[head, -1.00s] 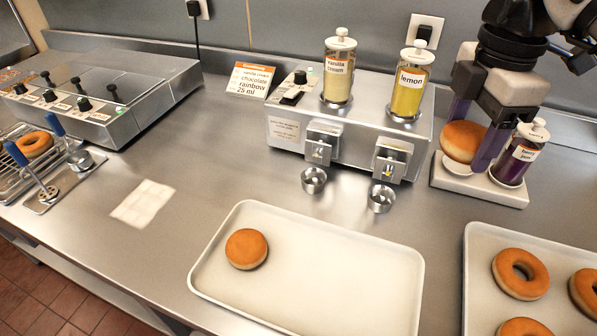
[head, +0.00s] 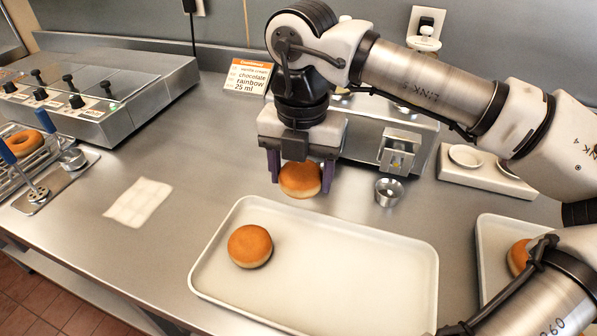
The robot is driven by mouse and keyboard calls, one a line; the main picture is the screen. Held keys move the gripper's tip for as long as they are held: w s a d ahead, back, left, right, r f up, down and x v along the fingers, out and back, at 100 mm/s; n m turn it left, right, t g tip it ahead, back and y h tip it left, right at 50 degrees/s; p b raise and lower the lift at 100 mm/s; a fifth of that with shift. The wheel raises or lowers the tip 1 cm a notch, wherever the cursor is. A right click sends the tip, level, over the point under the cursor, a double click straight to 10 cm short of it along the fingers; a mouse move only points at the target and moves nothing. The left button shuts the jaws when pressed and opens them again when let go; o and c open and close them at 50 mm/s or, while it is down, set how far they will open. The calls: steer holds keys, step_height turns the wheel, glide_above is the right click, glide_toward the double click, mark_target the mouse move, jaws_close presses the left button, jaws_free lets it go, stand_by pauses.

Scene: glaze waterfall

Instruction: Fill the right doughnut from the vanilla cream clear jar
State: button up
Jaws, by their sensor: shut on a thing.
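My gripper (head: 300,178) is shut on a round golden doughnut (head: 301,180). It holds the doughnut in front of the steel dispenser (head: 385,128), above the back edge of the white tray (head: 340,268). Another round doughnut (head: 250,246) lies on the tray's left part. The vanilla cream jar is almost wholly hidden behind my arm, and so are the left nozzle and the cup under it.
A white stand (head: 475,183) with round recesses is at the right, partly behind my arm. A second tray (head: 485,228) holds a doughnut (head: 518,257). An order card (head: 248,77) stands behind. A glaze unit (head: 110,95), a rack and a napkin (head: 138,203) are left; counter between is clear.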

steer(key=shift+w+d+f+b, duration=0.25)
steer(key=shift+w+f+b, duration=0.15)
steer(key=shift+w+f, duration=0.6)
steer(key=shift+w+d, duration=0.3)
steer(key=shift+w, duration=0.45)
steer(key=shift+w+d, duration=0.25)
steer(key=shift+w, duration=0.45)
steer(key=shift+b, duration=0.55)
steer(key=shift+w+d, duration=0.3)
steer(key=shift+w, duration=0.65)
steer(key=shift+w+d, duration=0.3)
steer(key=shift+w, duration=0.6)
steer(key=shift+s+a, duration=0.15)
steer(key=shift+s, duration=0.25)
stand_by(1.2)
steer(key=shift+s+a, duration=0.1)
steer(key=shift+s, duration=0.4)
stand_by(0.9)
